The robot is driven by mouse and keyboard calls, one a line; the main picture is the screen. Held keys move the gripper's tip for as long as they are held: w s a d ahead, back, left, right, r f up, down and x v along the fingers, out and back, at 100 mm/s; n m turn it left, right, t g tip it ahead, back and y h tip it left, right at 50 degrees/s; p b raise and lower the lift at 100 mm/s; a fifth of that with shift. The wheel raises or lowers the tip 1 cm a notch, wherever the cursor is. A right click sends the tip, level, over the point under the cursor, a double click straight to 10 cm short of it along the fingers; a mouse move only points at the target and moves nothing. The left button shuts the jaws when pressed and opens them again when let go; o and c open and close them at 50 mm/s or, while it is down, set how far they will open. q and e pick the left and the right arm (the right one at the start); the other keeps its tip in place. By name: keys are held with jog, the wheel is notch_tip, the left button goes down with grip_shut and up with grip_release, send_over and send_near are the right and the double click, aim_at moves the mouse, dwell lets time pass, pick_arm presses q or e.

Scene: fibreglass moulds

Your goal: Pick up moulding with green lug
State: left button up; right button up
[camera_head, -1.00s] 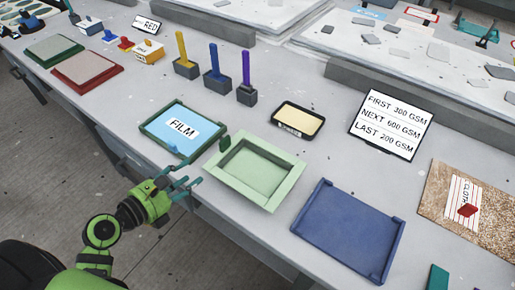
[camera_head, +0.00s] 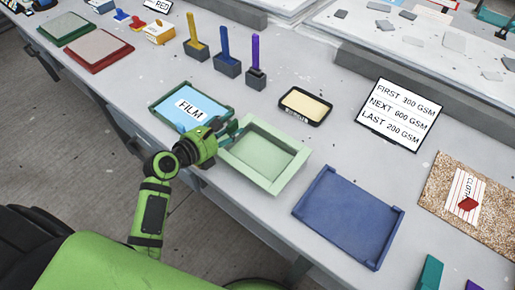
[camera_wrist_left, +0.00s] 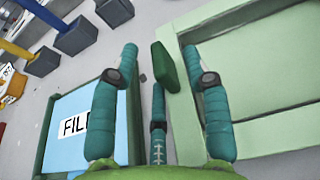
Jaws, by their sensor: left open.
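The pale green moulding (camera_head: 262,155) lies on the bench, a shallow rectangular tray shape. It also shows at the right of the left wrist view (camera_wrist_left: 255,55). Its dark green lug (camera_wrist_left: 172,68) stands on the moulding's near-left side in the wrist view. My left gripper (camera_head: 234,130) is open at the moulding's left edge. In the wrist view the teal fingers (camera_wrist_left: 160,55) spread on both sides of the lug, with a third finger below it. I cannot tell whether any finger touches the lug. In the head view the gripper mostly hides the lug. My right gripper is out of view.
A green-framed film tray (camera_head: 155,105) sits close left of the gripper. A blue tray (camera_head: 348,218) lies to the right. A cream pad in a black tray (camera_head: 305,106) and a text sign (camera_head: 400,115) stand behind. Brushes in holders (camera_head: 226,68) stand further back left.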

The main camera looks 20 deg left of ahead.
pick_arm(q)
jog(key=shift+x, duration=0.8)
grip_shut()
jog(key=shift+r, duration=0.15)
